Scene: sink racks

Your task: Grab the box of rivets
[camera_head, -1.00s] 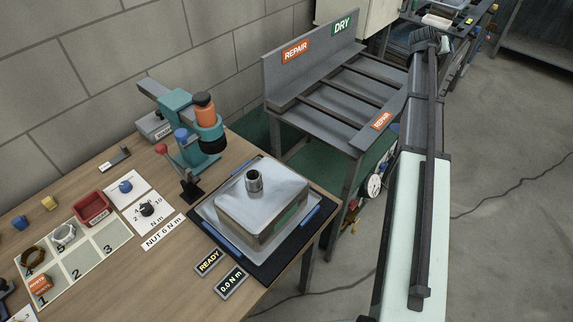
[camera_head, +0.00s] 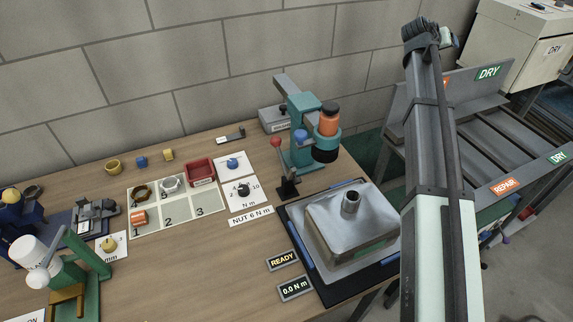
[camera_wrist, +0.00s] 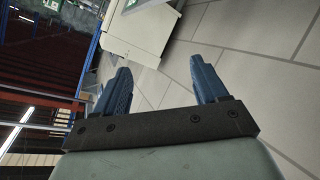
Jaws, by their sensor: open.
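A small orange box (camera_head: 139,219) with a pale label stands in cell 1 of the numbered mat (camera_head: 175,237) on the wooden bench. A red open bin (camera_head: 201,172), also labelled, stands at the back of the same mat. The print on both labels is too small to read, so I cannot tell for sure which one holds rivets. My gripper (camera_wrist: 160,82) shows in the wrist view with its two blue fingers wide apart and nothing between them.
A teal press (camera_head: 301,130) with a red-knobbed lever stands right of the mat. A metal housing (camera_head: 345,240) sits on a black pad near my arm. A green fixture (camera_head: 85,265) stands at the left front. The bench front between fixture and pad is mostly clear.

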